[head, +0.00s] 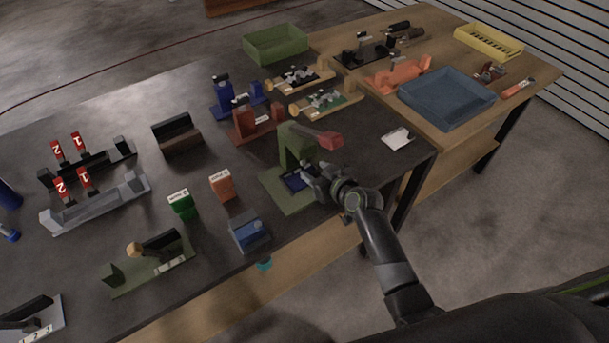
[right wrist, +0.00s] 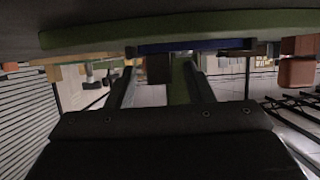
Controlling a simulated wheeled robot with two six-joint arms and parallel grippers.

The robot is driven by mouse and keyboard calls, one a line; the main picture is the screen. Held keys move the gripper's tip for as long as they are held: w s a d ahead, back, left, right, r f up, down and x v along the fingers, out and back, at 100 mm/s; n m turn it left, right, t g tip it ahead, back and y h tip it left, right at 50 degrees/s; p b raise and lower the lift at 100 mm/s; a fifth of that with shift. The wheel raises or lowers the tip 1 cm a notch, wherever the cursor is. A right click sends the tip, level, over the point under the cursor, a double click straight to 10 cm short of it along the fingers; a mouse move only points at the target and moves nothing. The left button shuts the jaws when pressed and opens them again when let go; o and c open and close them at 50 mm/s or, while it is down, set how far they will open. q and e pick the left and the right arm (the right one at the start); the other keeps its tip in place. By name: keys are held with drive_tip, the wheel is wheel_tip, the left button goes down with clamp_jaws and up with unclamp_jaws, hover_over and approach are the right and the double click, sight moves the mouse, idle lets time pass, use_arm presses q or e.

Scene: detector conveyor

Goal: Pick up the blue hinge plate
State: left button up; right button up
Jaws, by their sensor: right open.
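The blue hinge plate (head: 293,181) lies on the green base (head: 280,197) of a green press-like fixture with a red handle (head: 330,140). In the right wrist view the plate shows as a thin blue strip (right wrist: 190,46) along the green base, with the picture upside down. My right gripper (head: 314,176) is at the right side of the plate, low over the base. Its two fingers are apart in the right wrist view (right wrist: 160,72). I cannot tell whether they touch the plate. My left gripper is out of view.
An orange block (head: 221,185), a green block (head: 182,204) and a blue box (head: 249,233) stand left of the fixture. A red fixture (head: 252,123) stands behind it. A white card (head: 397,139) lies to the right. A blue tray (head: 446,98) sits on the wooden table.

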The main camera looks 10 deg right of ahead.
drive_tip(key=shift+w+a+f, duration=0.1)
drive_tip(key=shift+w, duration=0.15)
clamp_jaws()
idle(0.4)
